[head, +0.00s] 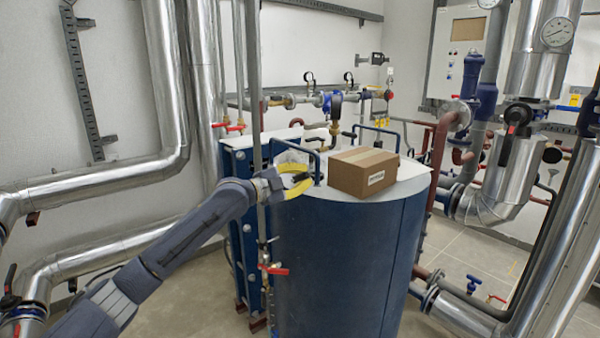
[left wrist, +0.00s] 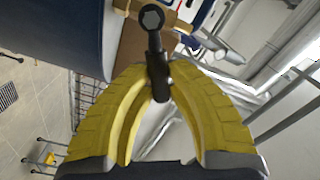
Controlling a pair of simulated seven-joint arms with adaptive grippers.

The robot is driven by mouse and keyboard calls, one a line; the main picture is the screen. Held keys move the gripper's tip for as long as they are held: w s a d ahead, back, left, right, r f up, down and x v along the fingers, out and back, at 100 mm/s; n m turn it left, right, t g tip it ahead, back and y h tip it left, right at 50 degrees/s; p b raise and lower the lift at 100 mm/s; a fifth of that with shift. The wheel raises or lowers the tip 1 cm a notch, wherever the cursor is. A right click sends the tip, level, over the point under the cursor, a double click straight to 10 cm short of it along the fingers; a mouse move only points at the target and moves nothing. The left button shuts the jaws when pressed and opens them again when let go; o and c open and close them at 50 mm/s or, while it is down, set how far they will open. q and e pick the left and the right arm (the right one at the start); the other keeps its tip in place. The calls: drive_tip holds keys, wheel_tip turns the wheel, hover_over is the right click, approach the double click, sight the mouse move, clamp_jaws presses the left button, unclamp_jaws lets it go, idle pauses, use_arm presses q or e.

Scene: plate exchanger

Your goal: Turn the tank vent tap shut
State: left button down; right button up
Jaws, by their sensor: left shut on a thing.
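My left gripper (head: 304,180), with yellow fingers, reaches in from the left over the near-left top edge of the blue tank (head: 345,265). In the left wrist view its fingertips (left wrist: 158,75) are closed around the dark lever of a tap (left wrist: 153,40). I take this to be the tank vent tap. The lever has a hex bolt head at its far end, and its grip end lies between the yellow fingers. In the head view I cannot make out the lever at the fingers. My right gripper is in neither view.
A cardboard box (head: 363,172) sits on the tank top, right of my left gripper. A blue handle (head: 317,166) stands close by the fingers. A vertical pipe (head: 256,90) passes beside my left wrist, with a red-handled valve (head: 273,269) lower down. Silver pipes (head: 178,90) line the left wall.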

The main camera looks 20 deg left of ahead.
use_arm(q)
drive_tip(key=shift+s+d+f+m, duration=0.15)
drive_tip(key=shift+f+m, duration=0.35)
drive_tip(key=shift+m, duration=0.5)
drive_tip(key=shift+d+f+m, duration=0.1)
drive_tip(key=shift+f+m, duration=0.45)
drive_tip(key=shift+m, duration=0.45)
drive_tip(key=shift+s+d+f+m, duration=0.15)
drive_tip(key=shift+f+m, duration=0.35)
drive_tip(key=shift+m, duration=0.5)
drive_tip(key=shift+f, duration=0.1)
drive_tip(key=c, duration=1.3)
unclamp_jaws()
drive_tip(key=shift+w, duration=0.1)
drive_tip(key=v, duration=1.2)
